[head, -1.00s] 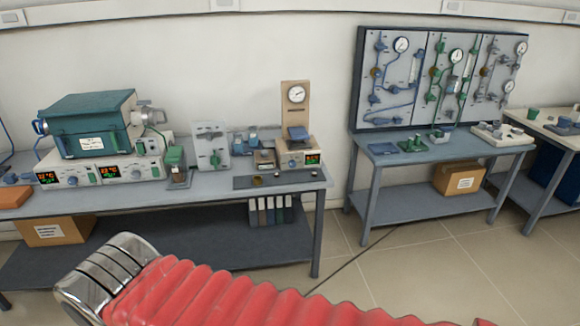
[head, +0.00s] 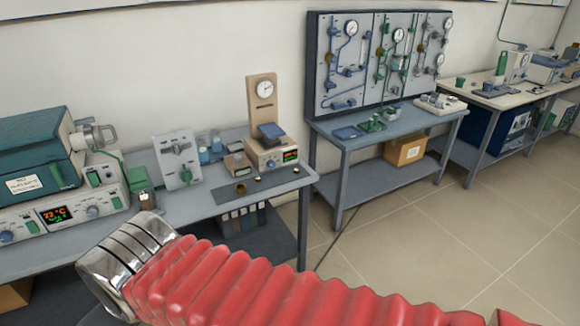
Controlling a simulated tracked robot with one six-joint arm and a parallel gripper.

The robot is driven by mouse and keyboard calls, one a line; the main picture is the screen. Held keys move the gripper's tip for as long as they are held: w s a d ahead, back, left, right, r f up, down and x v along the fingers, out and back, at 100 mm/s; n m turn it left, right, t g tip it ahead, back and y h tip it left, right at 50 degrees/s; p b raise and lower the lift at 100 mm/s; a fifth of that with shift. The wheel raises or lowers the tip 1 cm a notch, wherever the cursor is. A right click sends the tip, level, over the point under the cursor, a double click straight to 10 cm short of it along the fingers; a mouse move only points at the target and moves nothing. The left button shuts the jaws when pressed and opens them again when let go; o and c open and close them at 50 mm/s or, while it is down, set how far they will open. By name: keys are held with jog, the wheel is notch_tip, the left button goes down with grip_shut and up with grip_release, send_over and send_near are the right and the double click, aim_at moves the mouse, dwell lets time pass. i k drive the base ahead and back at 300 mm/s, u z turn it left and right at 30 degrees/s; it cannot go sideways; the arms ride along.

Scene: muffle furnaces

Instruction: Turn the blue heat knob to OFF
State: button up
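The teal muffle furnace (head: 30,155) is at the left edge, partly cut off. Below it are white control units (head: 112,192), the nearer one with a lit display (head: 56,214). A blue knob (head: 6,237) shows at the far left edge, and a small blue-grey knob (head: 92,211) sits right of the display. Their markings are too small to read, so I cannot tell which is the heat knob or how it is set. My arm, with a red ribbed sleeve and a shiny metal cuff, crosses the foreground. My gripper is not in view.
The left bench (head: 205,207) also holds a grey switch panel (head: 177,158) and a beige gauge stand (head: 263,100). A gauge board (head: 345,62) stands behind a second bench (head: 355,128). A cardboard box (head: 405,150) is on its lower shelf. Floor on the right is clear.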

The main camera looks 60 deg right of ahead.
aim_at(271, 164)
jog(key=z, duration=0.65)
jog(key=i, duration=1)
jog(key=z, duration=0.6)
